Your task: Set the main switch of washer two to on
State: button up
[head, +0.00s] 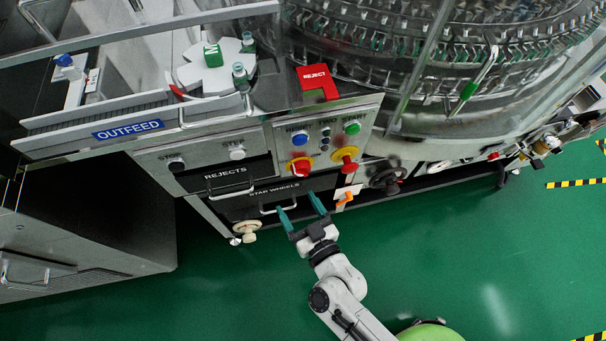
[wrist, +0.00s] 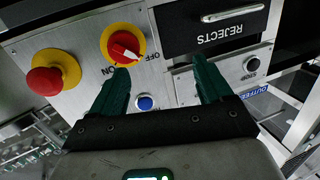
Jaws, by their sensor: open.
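The main switch is a red knob on a round yellow plate (wrist: 123,45) in the wrist view, with ON and OFF printed beside it. The white mark on the knob appears to point towards OFF. In the head view the main switch (head: 301,168) sits at the lower left of the grey control panel (head: 329,122) labelled TWO. My gripper (head: 300,207) is open and empty, below the panel and apart from the switch. In the wrist view its two green fingers (wrist: 160,78) point towards the panel, with the knob ahead of the left finger.
A red mushroom button on yellow (wrist: 50,73) stands close beside the switch. The REJECTS drawer (head: 227,177) and STAR WHEELS drawer (head: 271,194) have protruding handles. Green floor (head: 440,250) is clear.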

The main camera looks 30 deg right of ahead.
aim_at(303, 175)
jog(key=w+d+m+h, duration=0.1)
jog(key=w+d, duration=0.1)
jog(key=w+d+h, duration=0.1)
jog(key=w+h, duration=0.1)
jog(key=w, duration=0.1)
jog(key=w+d+f+m+h, duration=0.1)
jog(key=w+d, duration=0.1)
jog(key=shift+w+d+f+m+h, duration=0.1)
jog(key=shift+w+d+m+h, duration=0.2)
jog(key=shift+h, duration=0.1)
jog(key=shift+s, duration=0.1)
jog(key=shift+c, duration=0.3)
jog(key=c, duration=0.9)
jog(key=shift+c, duration=0.2)
